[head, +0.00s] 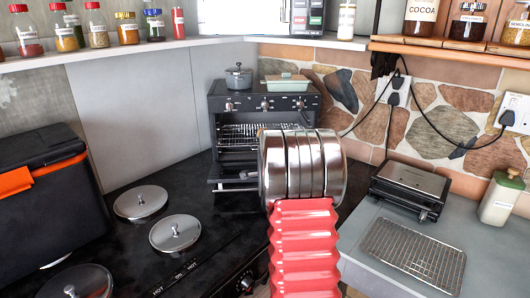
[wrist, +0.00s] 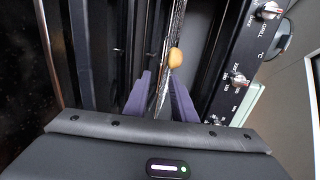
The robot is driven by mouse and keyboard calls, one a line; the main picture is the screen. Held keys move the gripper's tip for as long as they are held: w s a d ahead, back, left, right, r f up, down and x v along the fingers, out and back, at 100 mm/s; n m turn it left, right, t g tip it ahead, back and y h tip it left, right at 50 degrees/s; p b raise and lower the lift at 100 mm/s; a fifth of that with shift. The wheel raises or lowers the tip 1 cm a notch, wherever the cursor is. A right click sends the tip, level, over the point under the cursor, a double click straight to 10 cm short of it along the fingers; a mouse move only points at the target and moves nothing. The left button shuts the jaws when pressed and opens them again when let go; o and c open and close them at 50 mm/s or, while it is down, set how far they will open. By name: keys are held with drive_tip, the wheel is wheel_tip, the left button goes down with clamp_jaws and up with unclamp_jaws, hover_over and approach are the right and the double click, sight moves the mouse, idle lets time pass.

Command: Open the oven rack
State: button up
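The small black oven stands on the dark worktop in the head view, with its front open and its knob panel (head: 265,103) across the top. The wire oven rack (head: 245,132) is inside it. In the wrist view, turned on its side, the rack (wrist: 164,60) runs as a thin bright strip beside the knob panel (wrist: 236,70). My gripper (wrist: 158,76) has its two purple fingers spread apart, with the rack's edge between them. The contact cannot be made out. A round tan thing (wrist: 175,56) is by the rack. The head view hides my gripper behind my red and silver arm.
A grey pot (head: 238,78) and a pale green dish (head: 287,82) stand on the oven. Round hob covers (head: 176,233) lie to the left. A jar shelf runs above.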

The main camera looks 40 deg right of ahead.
drive_tip(key=shift+x, duration=3.5)
drive_tip(key=shift+c, duration=0.2)
clamp_jaws()
drive_tip(key=shift+s+f, duration=0.1)
drive_tip(key=shift+f, duration=0.1)
